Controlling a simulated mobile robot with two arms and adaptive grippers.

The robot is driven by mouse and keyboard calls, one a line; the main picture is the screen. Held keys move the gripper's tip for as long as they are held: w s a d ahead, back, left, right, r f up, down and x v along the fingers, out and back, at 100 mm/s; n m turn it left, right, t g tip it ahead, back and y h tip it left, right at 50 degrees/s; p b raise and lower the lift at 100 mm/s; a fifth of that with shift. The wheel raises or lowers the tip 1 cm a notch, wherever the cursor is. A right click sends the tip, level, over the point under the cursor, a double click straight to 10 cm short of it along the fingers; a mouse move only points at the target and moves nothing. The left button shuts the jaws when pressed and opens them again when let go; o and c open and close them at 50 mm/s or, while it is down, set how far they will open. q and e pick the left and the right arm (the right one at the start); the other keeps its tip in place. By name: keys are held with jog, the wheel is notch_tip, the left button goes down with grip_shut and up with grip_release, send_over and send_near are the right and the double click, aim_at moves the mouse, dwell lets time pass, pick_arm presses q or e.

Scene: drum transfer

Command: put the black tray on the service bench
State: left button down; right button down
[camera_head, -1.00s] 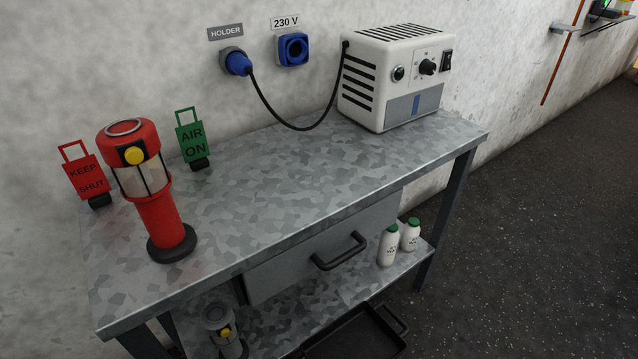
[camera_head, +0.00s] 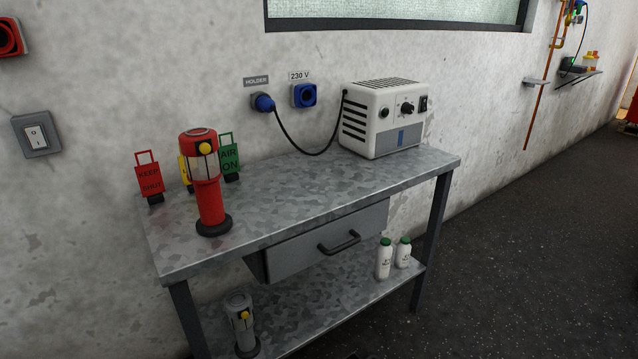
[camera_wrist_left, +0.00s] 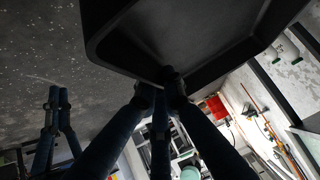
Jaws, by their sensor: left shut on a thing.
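The black tray (camera_wrist_left: 209,62) fills the top of the left wrist view. My left gripper (camera_wrist_left: 160,88) is shut on its rim, and the tray extends beyond the picture's edge. In the head view neither the tray nor my grippers show clearly. The service bench, a grey mottled metal table (camera_head: 300,203), stands against the wall in the head view. Its top has a bare stretch between the red lantern-like device (camera_head: 208,190) at the left and the white power unit (camera_head: 385,120) at the right.
A red KEEP SHUT sign (camera_head: 150,178) and a green AIR ON sign (camera_head: 229,155) stand at the bench's back left. Below are a drawer (camera_head: 300,250), two white bottles (camera_head: 384,260) and a grey lantern-like device (camera_head: 241,322). Dark floor (camera_head: 520,220) lies open at right.

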pick_arm(q)
jog(key=a+r, duration=0.9)
jog(key=r, duration=0.5)
jog(key=s+a+r+m, duration=0.1)
jog(key=a+r, duration=0.8)
jog(key=r, duration=0.4)
jog(key=s+a+r, duration=0.1)
jog(key=a+r, duration=0.8)
jog(key=r, duration=0.5)
jog(key=shift+s+a+r+g+h, duration=0.15)
jog(key=shift+s+r+g+h, duration=0.05)
jog(key=shift+r+g+h, duration=0.1)
